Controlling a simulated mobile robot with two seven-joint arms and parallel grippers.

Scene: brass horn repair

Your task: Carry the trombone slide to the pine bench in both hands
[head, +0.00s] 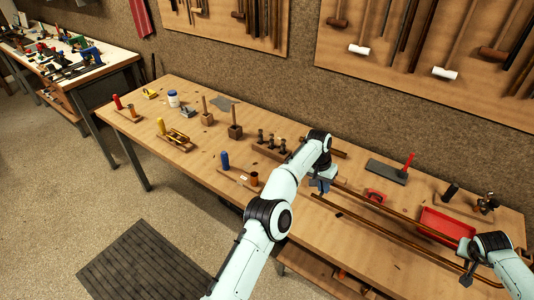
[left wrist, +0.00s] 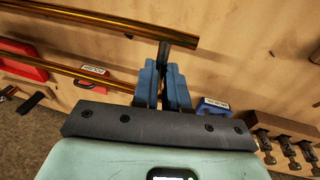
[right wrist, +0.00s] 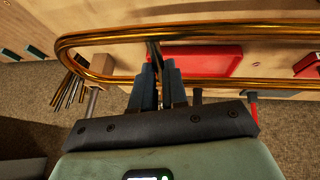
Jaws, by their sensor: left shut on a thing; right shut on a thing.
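The trombone slide (head: 400,239) is a pair of long parallel brass tubes over the right half of the pine bench (head: 205,165). My left gripper (head: 320,184) is at its left end. In the left wrist view the blue fingers (left wrist: 164,85) are shut on a short cross brace of the slide (left wrist: 110,22). My right gripper (head: 466,262) is at the right end. In the right wrist view its fingers (right wrist: 159,85) are shut on another cross brace, near the curved bow of the slide (right wrist: 68,50). I cannot tell whether the slide touches the bench top.
A red tray (head: 447,222) lies close to the slide's right part. A blue cylinder (head: 225,161) stands left.

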